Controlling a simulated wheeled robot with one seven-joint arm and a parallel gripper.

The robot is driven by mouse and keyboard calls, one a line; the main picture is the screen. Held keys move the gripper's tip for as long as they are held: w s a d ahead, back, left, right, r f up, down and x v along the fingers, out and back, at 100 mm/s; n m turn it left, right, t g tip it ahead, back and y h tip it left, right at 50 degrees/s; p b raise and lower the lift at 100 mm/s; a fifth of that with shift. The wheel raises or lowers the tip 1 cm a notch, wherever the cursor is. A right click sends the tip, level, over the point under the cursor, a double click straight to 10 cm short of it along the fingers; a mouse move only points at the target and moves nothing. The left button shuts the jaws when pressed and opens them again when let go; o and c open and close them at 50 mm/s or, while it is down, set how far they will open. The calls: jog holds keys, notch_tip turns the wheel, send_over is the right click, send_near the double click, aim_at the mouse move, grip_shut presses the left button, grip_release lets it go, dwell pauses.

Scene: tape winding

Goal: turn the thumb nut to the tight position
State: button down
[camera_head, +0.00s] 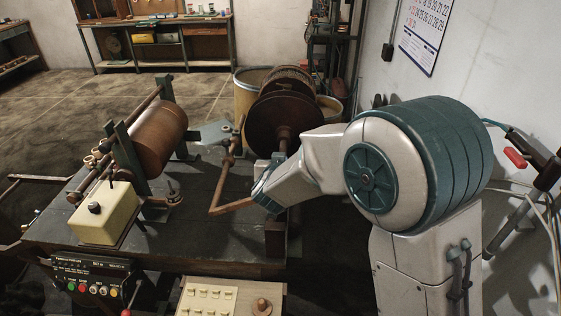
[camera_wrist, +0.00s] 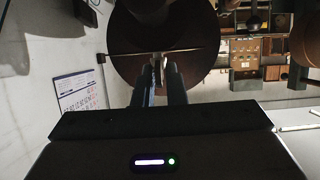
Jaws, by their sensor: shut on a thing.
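My gripper (camera_wrist: 158,78) points at the large brown reel (camera_wrist: 125,62) in the wrist view. Its two fingers are closed around a small pale metal piece (camera_wrist: 157,63), which appears to be the thumb nut, in front of the reel's face. A thin rod crosses the reel behind the fingertips. In the head view my gripper (camera_head: 277,160) is at the lower front of the brown reel (camera_head: 268,125), by its hub shaft. The nut cannot be made out there, and its turned position cannot be read.
The winding bench (camera_head: 150,235) carries a brown drum (camera_head: 158,138) and a cream box (camera_head: 105,215). A crank rod (camera_head: 232,208) runs close left of my gripper. A control panel (camera_head: 95,285) is in front. Barrels (camera_head: 245,90) stand behind; the wall (camera_head: 480,60) is close at right.

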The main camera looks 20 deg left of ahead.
jog(key=shift+s+f, duration=0.1)
jog(key=shift+f, duration=0.2)
jog(key=c, duration=1.6)
grip_release()
jog(key=shift+o, duration=0.2)
jog(key=shift+r, duration=0.15)
jog(key=v, duration=1.3)
jog(key=shift+s+r+b, duration=0.2)
jog(key=shift+s+b, duration=0.1)
jog(key=shift+s, duration=0.05)
